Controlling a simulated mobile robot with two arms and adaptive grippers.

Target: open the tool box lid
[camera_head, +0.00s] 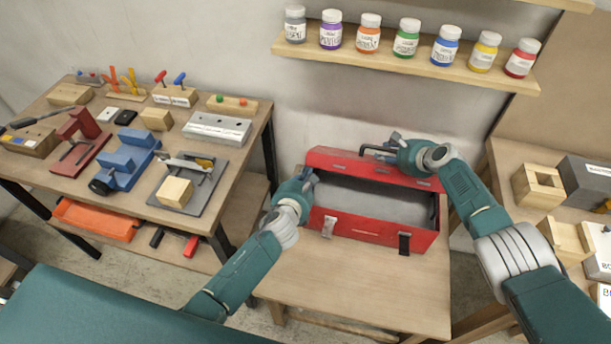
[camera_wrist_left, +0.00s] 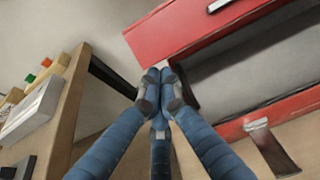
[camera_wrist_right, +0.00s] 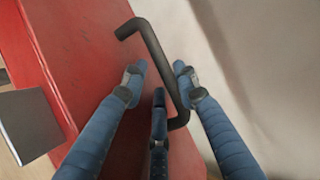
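The red tool box (camera_head: 365,231) stands on the wooden table with its grey interior showing. Its red lid (camera_head: 325,158) is raised along the back edge, with a dark bar handle (camera_head: 376,149) on it. In the right wrist view, my right gripper (camera_wrist_right: 160,82) has its fingers apart on either side of the handle (camera_wrist_right: 152,42), with gaps visible. My left gripper (camera_head: 306,180) is at the box's left end. In the left wrist view its fingertips (camera_wrist_left: 160,80) are together beside the red box, with nothing visible between them; contact with the box is unclear.
Bare tabletop (camera_head: 350,290) lies in front of the box. A workbench (camera_head: 75,180) with vises and tools stands left. A shelf (camera_head: 400,66) with several paint jars hangs above. Wooden blocks (camera_head: 540,187) and boxes sit on a right-hand bench.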

